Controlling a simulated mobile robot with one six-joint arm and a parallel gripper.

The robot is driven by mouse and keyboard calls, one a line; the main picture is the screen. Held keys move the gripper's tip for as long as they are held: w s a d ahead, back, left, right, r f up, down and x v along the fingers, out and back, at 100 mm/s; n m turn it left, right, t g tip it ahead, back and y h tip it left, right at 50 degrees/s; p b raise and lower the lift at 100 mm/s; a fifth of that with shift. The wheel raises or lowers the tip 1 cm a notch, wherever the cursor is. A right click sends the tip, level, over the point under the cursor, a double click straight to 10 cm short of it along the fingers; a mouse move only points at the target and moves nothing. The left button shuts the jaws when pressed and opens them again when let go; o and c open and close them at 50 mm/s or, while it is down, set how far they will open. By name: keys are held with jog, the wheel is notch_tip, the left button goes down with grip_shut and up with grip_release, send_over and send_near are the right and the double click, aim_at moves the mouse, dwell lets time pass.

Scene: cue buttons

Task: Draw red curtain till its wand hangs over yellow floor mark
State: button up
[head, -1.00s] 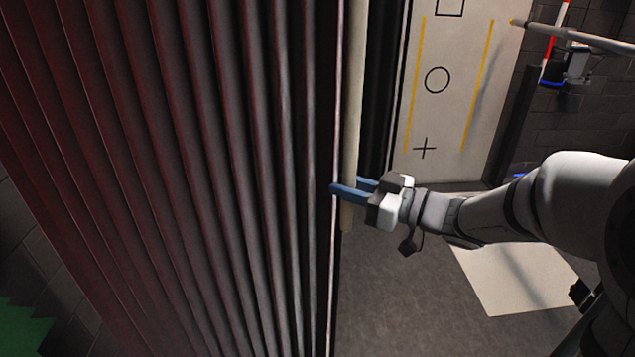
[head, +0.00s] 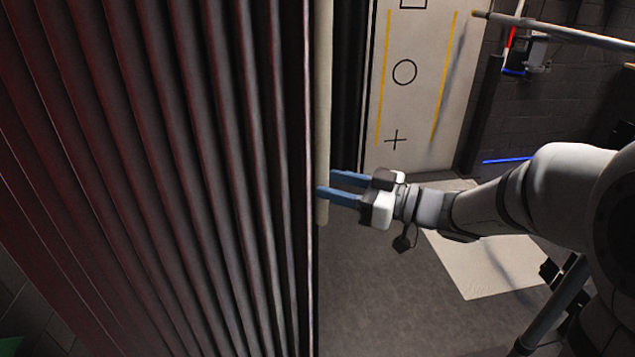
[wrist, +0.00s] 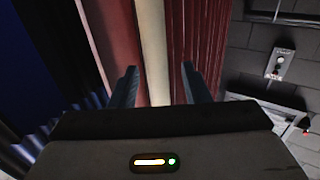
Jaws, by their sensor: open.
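The red curtain (head: 170,180) hangs in dark pleats over the left half of the head view. Its pale wand (head: 323,110) hangs upright along the curtain's right edge, with its lower end just below my gripper. My gripper (head: 326,187) is open, its blue fingers pointing left at the wand's lower part. In the wrist view the wand (wrist: 153,50) stands between the two open fingers (wrist: 160,85), with red cloth behind it. I cannot tell whether a finger touches the wand. No yellow floor mark can be made out.
A white panel (head: 420,100) with yellow lines and black shapes stands behind, right of the curtain. A pale floor patch (head: 485,265) lies beneath my arm. A grey pole (head: 560,32) crosses the upper right. A wall box (wrist: 281,64) shows in the wrist view. Grey floor is open right of the curtain.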

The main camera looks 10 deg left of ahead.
jog(key=shift+v, duration=2.2)
jog(key=shift+w, duration=0.1)
jog(key=w+d+m+t+h, duration=0.8)
jog(key=d+t+h, duration=0.2)
jog(key=d+h, duration=0.1)
jog(key=s+d+f+m+g+h, duration=0.2)
jog(key=s+d+f+m+h, duration=0.25)
jog(key=d+h, duration=0.3)
jog(key=s+f+m+g, duration=0.1)
jog(key=s+f+g, duration=0.2)
jog(key=s, duration=0.6)
jog(key=s+f+m+g, duration=0.2)
jog(key=s+f+g, duration=0.2)
jog(key=s, duration=0.5)
jog(key=shift+f+g+y, duration=0.35)
jog(key=shift+g+y, duration=0.1)
jog(key=shift+g, duration=0.65)
